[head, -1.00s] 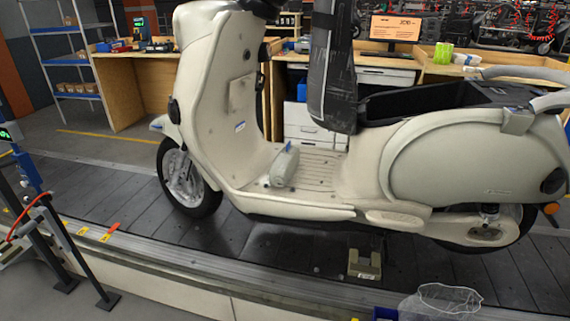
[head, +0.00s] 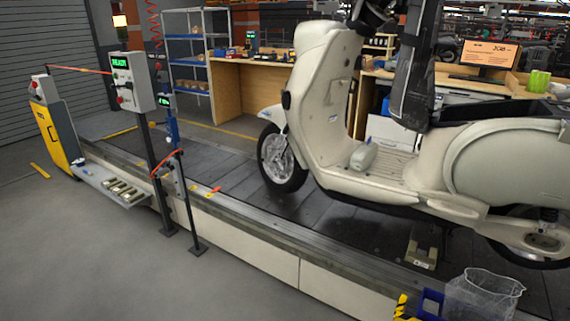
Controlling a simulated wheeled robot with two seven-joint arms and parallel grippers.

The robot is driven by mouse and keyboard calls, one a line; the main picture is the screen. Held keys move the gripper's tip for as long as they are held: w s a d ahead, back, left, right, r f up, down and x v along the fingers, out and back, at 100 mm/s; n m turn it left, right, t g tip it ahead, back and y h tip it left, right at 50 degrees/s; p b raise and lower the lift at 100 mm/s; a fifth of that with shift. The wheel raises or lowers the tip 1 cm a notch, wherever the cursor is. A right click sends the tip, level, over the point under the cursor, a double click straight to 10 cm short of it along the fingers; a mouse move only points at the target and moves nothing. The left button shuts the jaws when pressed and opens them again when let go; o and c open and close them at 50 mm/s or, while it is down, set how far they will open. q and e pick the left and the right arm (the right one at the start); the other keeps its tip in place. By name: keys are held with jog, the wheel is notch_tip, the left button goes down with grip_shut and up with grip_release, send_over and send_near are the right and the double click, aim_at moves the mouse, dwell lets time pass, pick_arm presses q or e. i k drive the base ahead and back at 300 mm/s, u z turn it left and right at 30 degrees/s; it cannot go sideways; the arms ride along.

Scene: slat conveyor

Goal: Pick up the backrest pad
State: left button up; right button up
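A cream scooter (head: 480,160) stands on the dark slat conveyor (head: 230,160), its front wheel to the left. A small pale grey-green padded piece (head: 363,157) lies on its footboard; I cannot tell whether this is the backrest pad. The scooter's dark seat (head: 416,70) stands raised, partly cut by the top edge. No other thing that is clearly a backrest pad shows. Neither of my grippers is in view.
A control box on a post (head: 132,82) and a yellow cabinet (head: 58,135) stand at the left. A tray with metal parts (head: 112,184) sits along the conveyor edge. A clear bin (head: 480,297) and blue crate (head: 430,303) are at the bottom right. Grey floor in front is free.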

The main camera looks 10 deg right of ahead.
aim_at(365, 154)
jog(key=u, duration=1.05)
jog(key=i, duration=0.2)
jog(key=z, duration=1.15)
jog(key=i, duration=1.7)
jog(key=z, duration=1.15)
